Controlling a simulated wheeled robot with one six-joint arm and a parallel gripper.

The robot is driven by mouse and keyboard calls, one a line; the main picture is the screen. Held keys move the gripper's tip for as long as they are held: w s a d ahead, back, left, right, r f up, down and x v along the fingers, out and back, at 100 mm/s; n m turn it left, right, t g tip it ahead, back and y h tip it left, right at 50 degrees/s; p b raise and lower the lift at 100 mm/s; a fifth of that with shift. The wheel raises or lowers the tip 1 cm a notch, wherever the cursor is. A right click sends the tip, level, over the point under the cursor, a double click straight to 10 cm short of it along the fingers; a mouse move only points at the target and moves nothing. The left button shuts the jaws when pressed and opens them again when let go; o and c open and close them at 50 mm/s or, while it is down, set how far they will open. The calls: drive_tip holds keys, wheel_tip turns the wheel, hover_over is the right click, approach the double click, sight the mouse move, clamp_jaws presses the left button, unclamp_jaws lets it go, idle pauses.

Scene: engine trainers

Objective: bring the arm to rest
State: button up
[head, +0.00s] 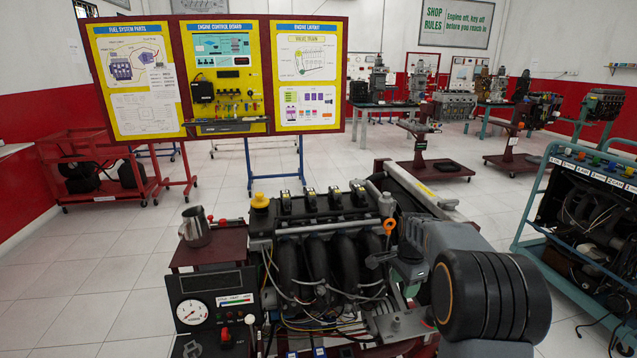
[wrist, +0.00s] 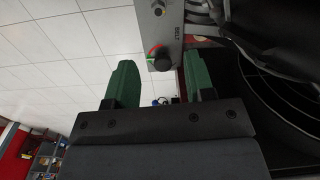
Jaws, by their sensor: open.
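My gripper (wrist: 160,76) shows in the wrist view with its two green fingers apart and nothing between them. Beyond the fingertips is a grey panel (wrist: 163,22) with a dark round knob (wrist: 158,53) ringed in red and green. In the head view my arm reaches in from the lower right, over the right side of the engine trainer (head: 318,245).
A metal jug (head: 195,228) stands on a red shelf left of the engine, above a gauge panel (head: 213,305). A yellow-capped filler (head: 260,201) and an orange dipstick handle (head: 389,227) stick up. A teal-framed trainer (head: 530,245) stands at right.

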drive_tip(key=s+a+r+n+t+p, duration=0.1)
drive_tip(key=s+a+r+n+p, duration=0.1)
drive_tip(key=s, duration=0.5)
drive_tip(key=s+a+r+n+t+p, duration=0.1)
drive_tip(key=s+a+r+n+p, duration=0.2)
drive_tip(key=s+a+r+n, duration=0.2)
drive_tip(key=s+a+r+n+t+p, duration=0.1)
drive_tip(key=s+a+r+n+p, duration=0.2)
drive_tip(key=s+r+n, duration=0.4)
drive_tip(key=s+a+n, duration=0.1)
drive_tip(key=s, duration=0.2)
drive_tip(key=shift+s, duration=0.15)
